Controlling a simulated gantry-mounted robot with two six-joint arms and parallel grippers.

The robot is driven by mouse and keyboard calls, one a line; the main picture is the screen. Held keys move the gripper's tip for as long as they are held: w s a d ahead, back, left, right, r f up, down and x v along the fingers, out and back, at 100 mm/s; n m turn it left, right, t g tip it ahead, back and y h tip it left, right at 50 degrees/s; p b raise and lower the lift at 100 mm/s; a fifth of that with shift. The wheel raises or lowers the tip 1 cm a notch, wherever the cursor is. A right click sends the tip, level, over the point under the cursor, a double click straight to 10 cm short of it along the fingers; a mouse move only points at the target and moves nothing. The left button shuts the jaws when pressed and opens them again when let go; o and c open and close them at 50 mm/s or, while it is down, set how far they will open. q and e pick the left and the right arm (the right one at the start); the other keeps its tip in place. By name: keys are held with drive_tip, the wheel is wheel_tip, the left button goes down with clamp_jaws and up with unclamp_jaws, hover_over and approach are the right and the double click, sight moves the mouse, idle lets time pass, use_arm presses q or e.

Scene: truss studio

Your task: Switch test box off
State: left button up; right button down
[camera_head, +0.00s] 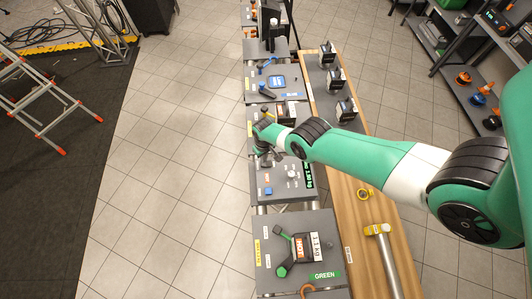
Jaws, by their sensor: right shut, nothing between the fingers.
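A grey box (280,183) that looks like the test box sits in the middle of the row of panels. It has a blue button or switch (268,191), small pale knobs (291,174) and a dark display with green characters (308,174) on its right edge. My right arm reaches in from the right across the bench. My right gripper (266,158) is shut and empty over the far left part of this box. The gripper and forearm hide part of the box's far side. Whether the fingertips touch anything is too small to tell. My left gripper is out of view.
A panel with blue parts (277,82) lies farther back. A wooden bench (362,230) with dark devices and yellow-capped tube runs alongside. Shelving stands at right; open tiled floor (170,150) at left.

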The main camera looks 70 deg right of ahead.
sight(266, 164)
drive_tip(key=shift+f+b, duration=1.3)
idle(0.6)
idle(0.4)
